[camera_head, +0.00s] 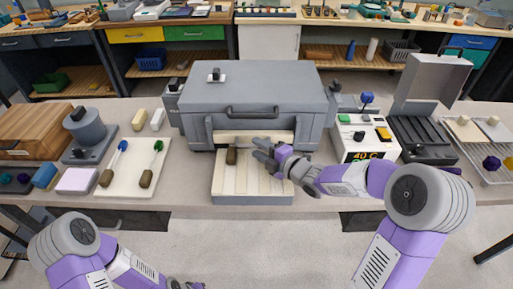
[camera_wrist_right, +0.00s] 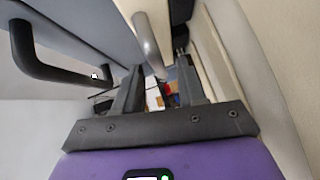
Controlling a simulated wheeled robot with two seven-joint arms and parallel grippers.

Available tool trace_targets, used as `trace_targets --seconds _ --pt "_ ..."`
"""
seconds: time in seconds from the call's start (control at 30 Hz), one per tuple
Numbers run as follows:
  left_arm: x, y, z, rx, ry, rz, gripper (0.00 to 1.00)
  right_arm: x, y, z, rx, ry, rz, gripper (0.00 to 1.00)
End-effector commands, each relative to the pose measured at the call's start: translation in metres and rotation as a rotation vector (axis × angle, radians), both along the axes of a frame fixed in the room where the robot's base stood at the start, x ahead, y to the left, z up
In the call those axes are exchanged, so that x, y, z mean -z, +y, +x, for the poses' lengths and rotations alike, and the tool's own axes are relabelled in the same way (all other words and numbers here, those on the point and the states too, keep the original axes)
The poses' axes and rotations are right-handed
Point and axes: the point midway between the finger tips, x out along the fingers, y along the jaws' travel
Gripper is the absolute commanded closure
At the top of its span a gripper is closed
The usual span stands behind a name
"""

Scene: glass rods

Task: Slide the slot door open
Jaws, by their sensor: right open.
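The grey furnace-like box (camera_head: 285,85) stands in the middle of the bench with a dark handle (camera_head: 252,111) on its front. Below that handle is the slot, with a cream strip (camera_head: 232,137) across it that looks like the slot door. My right gripper (camera_head: 262,153) is open at the right part of the slot, above the cream tray. In the right wrist view a rounded grey bar (camera_wrist_right: 148,42) reaches down between the open fingers (camera_wrist_right: 160,85); I cannot tell whether they touch it. Only a dark bit of my left gripper may show at the bottom edge.
A white board (camera_head: 130,180) with two rods is at left. A display unit (camera_head: 362,140) stands close at right.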

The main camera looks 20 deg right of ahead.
Motion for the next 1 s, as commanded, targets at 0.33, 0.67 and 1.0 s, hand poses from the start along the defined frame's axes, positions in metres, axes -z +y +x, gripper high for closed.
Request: trace_targets --seconds 0.33,0.67,1.0 --pt "0.0024 0.0 0.0002 0.0 -0.001 0.0 0.57 0.002 0.0078 0.014 0.001 0.0 0.0 0.6" --pt "0.0024 -0.0001 0.0002 0.0 -0.001 0.0 0.57 0.0022 0.0075 0.0136 0.001 0.001 0.001 0.94" --pt "0.0022 0.0 0.0002 0.0 0.0 0.0 0.57 0.0017 0.0073 0.0136 0.002 0.001 0.0 1.0"
